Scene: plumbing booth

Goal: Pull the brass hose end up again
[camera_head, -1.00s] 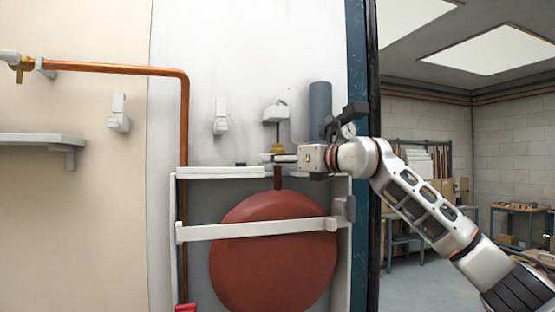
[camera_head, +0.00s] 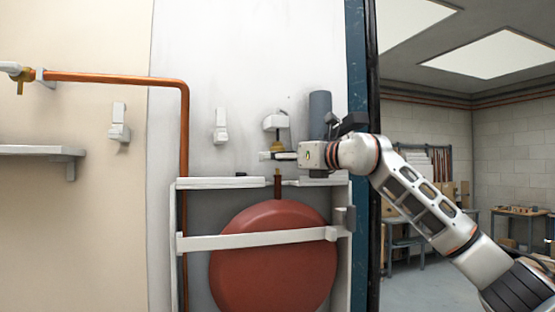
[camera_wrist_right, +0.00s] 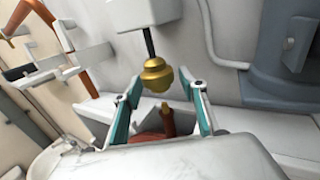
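The brass hose end (camera_head: 278,145) hangs on a dark hose below a white wall holder (camera_head: 276,122). In the right wrist view the brass hose end (camera_wrist_right: 155,75) is between or just beyond my teal-padded fingertips, above a copper stub (camera_wrist_right: 167,122). My right gripper (camera_head: 277,156) reaches in from the right, just below the brass in the head view. In the wrist view my right gripper (camera_wrist_right: 163,90) has spread fingers, with a gap between the brass and the right finger. The stub (camera_head: 277,180) stands apart below. My left gripper is not in view.
A red round tank (camera_head: 273,262) sits below in a white frame (camera_head: 220,183) with a crossbar. A grey cylinder (camera_head: 320,112) stands close behind my right wrist. A copper pipe (camera_head: 120,77) runs along the wall at left.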

